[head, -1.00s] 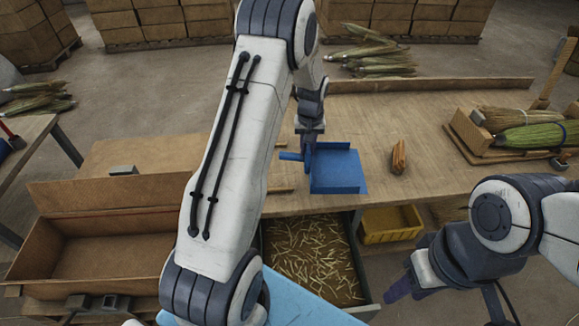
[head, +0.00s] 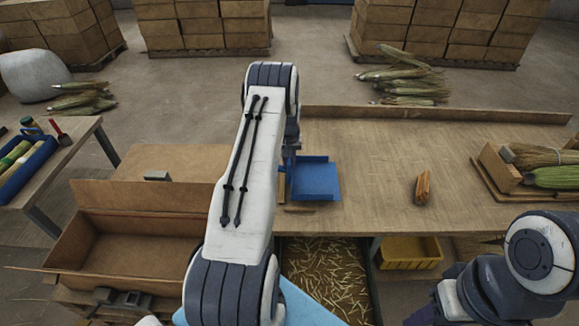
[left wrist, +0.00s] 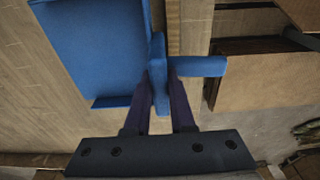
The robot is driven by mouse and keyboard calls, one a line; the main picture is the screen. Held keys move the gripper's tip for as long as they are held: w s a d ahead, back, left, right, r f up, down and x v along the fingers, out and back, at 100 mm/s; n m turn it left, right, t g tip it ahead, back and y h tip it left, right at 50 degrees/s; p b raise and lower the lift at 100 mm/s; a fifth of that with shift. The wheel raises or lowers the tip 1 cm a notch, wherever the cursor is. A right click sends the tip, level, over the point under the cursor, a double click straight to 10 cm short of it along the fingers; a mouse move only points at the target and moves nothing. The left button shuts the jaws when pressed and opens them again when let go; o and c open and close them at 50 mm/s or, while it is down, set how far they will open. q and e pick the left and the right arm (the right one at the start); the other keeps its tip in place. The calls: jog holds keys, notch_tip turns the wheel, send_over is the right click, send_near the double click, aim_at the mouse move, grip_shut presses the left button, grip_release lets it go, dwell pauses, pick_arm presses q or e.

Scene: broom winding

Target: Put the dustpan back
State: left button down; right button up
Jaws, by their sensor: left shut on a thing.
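The blue dustpan (head: 316,180) is at the left end of the wooden workbench (head: 380,165), its pan toward the right. My left gripper (head: 290,163) is at its handle side, partly hidden by my forearm. In the left wrist view the two dark fingers (left wrist: 161,95) are shut on the blue handle (left wrist: 190,67), with the pan (left wrist: 95,45) to the left. I cannot tell if the pan touches the bench top. My right gripper (head: 425,316) is at the bottom edge of the head view, mostly cut off.
A wooden strip (head: 281,188) lies beside the pan. A brown open box (head: 130,245) stands left of the bench. A drawer of straw (head: 325,270) and a yellow bin (head: 410,253) are below the front edge.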

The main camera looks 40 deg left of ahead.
pick_arm(q)
notch_tip(320, 180, down, 3)
jog(key=shift+f+p, duration=0.1)
jog(key=shift+p, duration=0.75)
jog(key=shift+f, duration=0.25)
jog(key=shift+f+b, duration=0.2)
jog(key=shift+b, duration=0.1)
jog(key=c, duration=0.8)
grip_release()
jog(key=shift+o, duration=0.2)
jog(key=shift+r, duration=0.1)
